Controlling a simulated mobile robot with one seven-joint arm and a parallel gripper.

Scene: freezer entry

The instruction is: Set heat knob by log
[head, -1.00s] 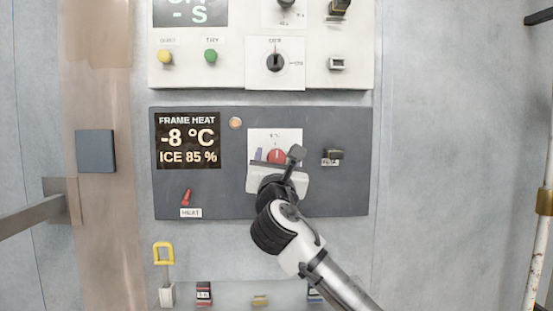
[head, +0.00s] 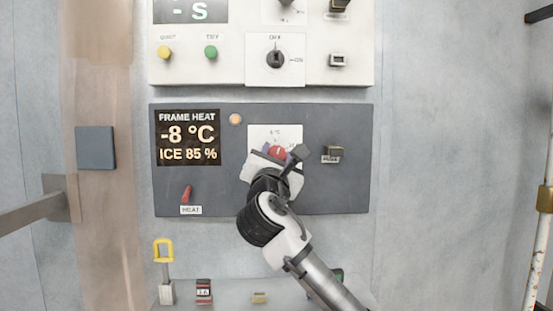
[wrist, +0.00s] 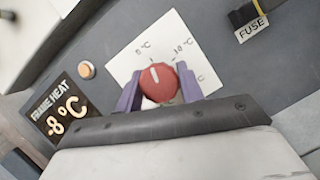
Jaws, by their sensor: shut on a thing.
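The red heat knob (wrist: 159,83) sits on a white dial plate (wrist: 127,63) with temperature marks, one reading 0 °C and another 10 °C. Its white pointer line shows in the wrist view. My gripper (wrist: 160,90) has its two purple fingers on either side of the knob, shut on it. In the head view my gripper (head: 276,158) partly covers the knob (head: 278,153) and the lower dial plate. The frame heat display (head: 188,138) reads -8 °C and ICE 85 %. No log is readable in these views.
A red HEAT switch (head: 186,193) is at the panel's lower left. A fuse (head: 332,154) is right of the dial. An amber lamp (head: 235,119) is lit-coloured above. A white panel (head: 228,67) with buttons is higher. A yellow-handled item (head: 163,252) and small tags stand below.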

